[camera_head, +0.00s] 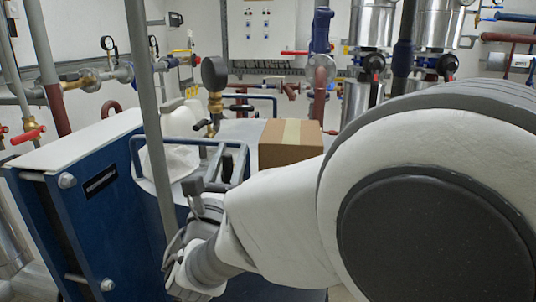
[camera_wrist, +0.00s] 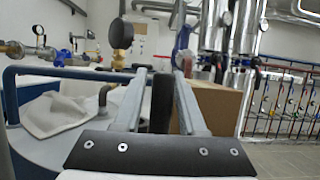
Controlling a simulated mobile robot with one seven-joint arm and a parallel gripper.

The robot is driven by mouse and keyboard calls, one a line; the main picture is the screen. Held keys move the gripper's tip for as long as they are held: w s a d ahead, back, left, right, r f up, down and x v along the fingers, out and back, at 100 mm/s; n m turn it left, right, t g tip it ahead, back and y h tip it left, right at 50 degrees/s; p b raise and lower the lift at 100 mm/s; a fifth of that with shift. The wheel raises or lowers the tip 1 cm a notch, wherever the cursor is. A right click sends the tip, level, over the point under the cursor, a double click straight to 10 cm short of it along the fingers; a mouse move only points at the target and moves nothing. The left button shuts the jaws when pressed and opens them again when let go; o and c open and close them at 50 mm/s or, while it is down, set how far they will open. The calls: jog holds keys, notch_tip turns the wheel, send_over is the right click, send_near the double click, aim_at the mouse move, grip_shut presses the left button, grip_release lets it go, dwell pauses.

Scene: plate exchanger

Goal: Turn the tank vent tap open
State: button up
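The gauge also shows in the wrist view (camera_wrist: 121,34). I cannot tell for sure that this fitting is the tank vent tap. A dark bent pipe (camera_wrist: 103,97) rises from the tank top, left of my fingers. My gripper (camera_wrist: 160,72) has its two grey fingers apart. A black upright piece (camera_wrist: 161,103) shows between them with gaps on both sides; I cannot tell what it belongs to.
A cardboard box (camera_head: 291,144) stands to the right of my gripper. A blue rail (camera_wrist: 50,71) and a pale cloth (camera_wrist: 65,115) are at the left on the tank. A grey vertical pipe (camera_head: 148,90) passes in front of the tank. The blue plate exchanger (camera_head: 100,215) stands left.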

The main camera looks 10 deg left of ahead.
jog(key=shift+o, duration=0.8)
jog(key=shift+s, duration=0.1)
jog(key=b+v, duration=0.2)
jog(key=v, duration=1.5)
jog(key=shift+f, duration=0.1)
